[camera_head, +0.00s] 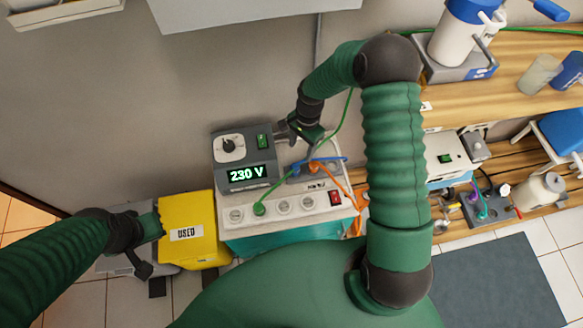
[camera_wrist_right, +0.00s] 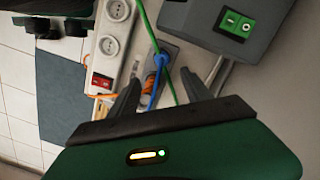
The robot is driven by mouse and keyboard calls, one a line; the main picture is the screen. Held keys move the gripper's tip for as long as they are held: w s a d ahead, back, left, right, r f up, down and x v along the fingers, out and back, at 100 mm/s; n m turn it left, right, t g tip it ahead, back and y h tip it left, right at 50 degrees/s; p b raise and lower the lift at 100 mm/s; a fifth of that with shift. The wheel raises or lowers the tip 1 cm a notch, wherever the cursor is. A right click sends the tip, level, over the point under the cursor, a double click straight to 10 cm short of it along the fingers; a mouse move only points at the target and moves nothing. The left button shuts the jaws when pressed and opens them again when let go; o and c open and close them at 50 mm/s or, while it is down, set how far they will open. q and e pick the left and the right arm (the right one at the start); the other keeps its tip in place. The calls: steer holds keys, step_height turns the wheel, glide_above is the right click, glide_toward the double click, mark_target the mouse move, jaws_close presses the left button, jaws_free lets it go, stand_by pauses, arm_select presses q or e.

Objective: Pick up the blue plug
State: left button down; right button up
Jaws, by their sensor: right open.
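The blue plug (camera_wrist_right: 160,62) sits in a grey socket block (camera_wrist_right: 168,52) with its blue cable running down between my right fingers in the right wrist view. In the head view the blue cable (camera_head: 328,159) arcs over the block, and the plug itself is mostly too small to make out. My right gripper (camera_wrist_right: 160,88) is open and empty, its two fingers on either side of the blue cable, short of the plug. In the head view the right gripper (camera_head: 296,132) is just behind the socket block. My left gripper (camera_head: 150,245) is beside a yellow box (camera_head: 188,252); its jaws are unclear.
A white power strip (camera_head: 285,208) with a green plug (camera_head: 259,208) and red switch stands below the grey 230 V unit (camera_head: 243,172). An orange cable (camera_head: 340,180) and a green cable (camera_wrist_right: 150,32) run close to the blue plug. A wooden shelf (camera_head: 520,75) with equipment is at right.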

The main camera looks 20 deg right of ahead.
mark_target(295, 165)
steer(key=f, duration=0.3)
steer(key=a+f+b, duration=0.1)
steer(key=f, duration=0.2)
steer(key=shift+w+a+f, duration=0.15)
steer(key=shift+a+f, duration=0.05)
steer(key=f, duration=0.2)
steer(key=f+b, duration=0.1)
steer(key=f, duration=0.2)
steer(key=shift+a+f+b, duration=0.3)
steer(key=shift+a+b, duration=0.05)
arm_select(q)
steer(key=x, duration=0.3)
steer(key=shift+s+a+f, duration=0.1)
steer(key=shift+a+f, duration=0.1)
steer(key=shift+f, duration=0.1)
arm_select(e)
steer(key=shift+r, duration=0.1)
steer(key=shift+c, duration=0.5)
steer(key=shift+c, duration=1.3)
jaws_close()
